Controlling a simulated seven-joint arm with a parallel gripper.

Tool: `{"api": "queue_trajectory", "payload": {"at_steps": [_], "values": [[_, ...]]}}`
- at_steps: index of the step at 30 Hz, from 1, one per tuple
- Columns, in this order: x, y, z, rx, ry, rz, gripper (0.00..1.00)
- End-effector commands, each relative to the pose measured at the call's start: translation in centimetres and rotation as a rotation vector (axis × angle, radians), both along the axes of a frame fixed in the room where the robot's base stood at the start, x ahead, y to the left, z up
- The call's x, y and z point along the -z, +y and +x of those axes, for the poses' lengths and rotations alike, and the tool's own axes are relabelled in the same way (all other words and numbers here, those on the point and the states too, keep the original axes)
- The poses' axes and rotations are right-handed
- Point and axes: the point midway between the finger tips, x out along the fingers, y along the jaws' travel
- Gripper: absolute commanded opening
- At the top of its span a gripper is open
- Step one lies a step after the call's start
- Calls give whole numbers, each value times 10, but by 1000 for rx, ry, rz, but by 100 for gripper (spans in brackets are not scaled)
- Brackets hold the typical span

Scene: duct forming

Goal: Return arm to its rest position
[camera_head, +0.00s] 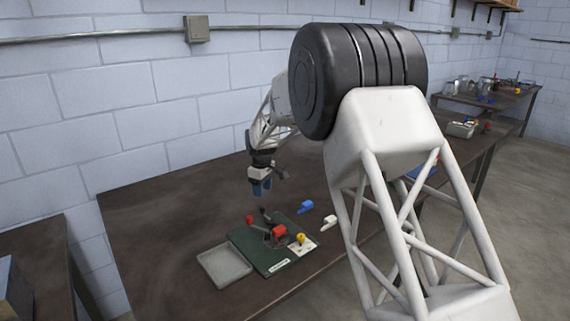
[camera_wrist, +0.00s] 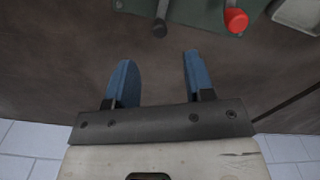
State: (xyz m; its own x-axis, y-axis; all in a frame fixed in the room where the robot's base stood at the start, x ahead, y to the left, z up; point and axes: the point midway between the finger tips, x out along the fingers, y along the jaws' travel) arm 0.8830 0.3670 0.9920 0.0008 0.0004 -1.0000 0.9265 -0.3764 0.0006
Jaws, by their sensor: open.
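My gripper (camera_head: 262,188) hangs over the dark brown table, behind the green mat and clear of it, with its blue fingers pointing down. In the wrist view the two blue fingers (camera_wrist: 157,80) are apart with only bare table between them. The green mat (camera_head: 268,262) bears a red part (camera_head: 279,231), a second red knob (camera_head: 249,219) and dark fittings. In the wrist view the mat's edge (camera_wrist: 195,18) shows at the top, with a red knob (camera_wrist: 236,20) and a dark rod (camera_wrist: 160,28).
A grey tray (camera_head: 224,265) lies left of the mat. A yellow part (camera_head: 300,238) sits on a white plate at the mat's right. A blue piece (camera_head: 305,207) and a white piece (camera_head: 329,221) lie right of it. The table's left side (camera_head: 150,220) is clear; a wall stands behind.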

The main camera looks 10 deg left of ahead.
Motion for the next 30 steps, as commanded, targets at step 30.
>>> {"api": "queue_trajectory", "payload": {"at_steps": [30], "values": [[-148, -181, -158, 417, -75, 34, 49]]}}
